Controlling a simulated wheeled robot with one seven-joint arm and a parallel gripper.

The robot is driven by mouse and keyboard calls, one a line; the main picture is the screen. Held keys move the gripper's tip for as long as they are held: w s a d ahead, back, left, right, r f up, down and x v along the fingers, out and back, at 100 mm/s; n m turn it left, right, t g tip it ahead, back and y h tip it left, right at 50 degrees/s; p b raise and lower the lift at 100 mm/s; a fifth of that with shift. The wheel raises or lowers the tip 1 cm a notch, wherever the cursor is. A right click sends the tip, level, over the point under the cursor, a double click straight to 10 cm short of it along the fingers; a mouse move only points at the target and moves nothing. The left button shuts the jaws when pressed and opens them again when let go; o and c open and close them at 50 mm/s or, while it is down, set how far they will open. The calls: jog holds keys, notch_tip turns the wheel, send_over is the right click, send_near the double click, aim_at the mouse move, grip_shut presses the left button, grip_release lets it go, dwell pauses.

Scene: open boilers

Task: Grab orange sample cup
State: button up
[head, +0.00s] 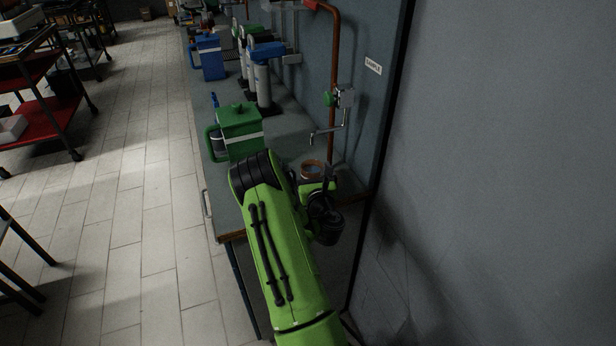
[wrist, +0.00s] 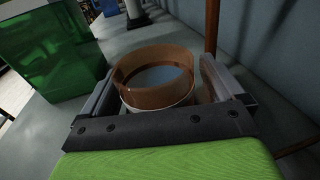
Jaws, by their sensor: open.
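The orange sample cup (wrist: 153,77) is a round, open-topped cup with a translucent orange-brown wall. In the wrist view it stands upright between the two fingers of my gripper (wrist: 160,88). The fingers are open, one on each side, and the right finger is close to the cup's wall. I cannot tell whether it touches. In the head view the cup's rim (head: 313,169) shows on the bench just beyond my gripper (head: 316,180). The lower part of the cup is hidden behind my gripper.
A green jug (head: 238,132) stands left of the cup on the grey bench (head: 290,125). A tap (head: 342,97) on the copper pipe (head: 333,60) has its spout above and behind the cup. A wall panel (head: 375,120) bounds the right side. Blue jugs (head: 210,57) stand farther back.

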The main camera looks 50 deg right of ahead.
jog(key=shift+a, duration=0.1)
jog(key=shift+c, duration=0.4)
jog(key=shift+w+f, duration=0.1)
jog(key=c, duration=1)
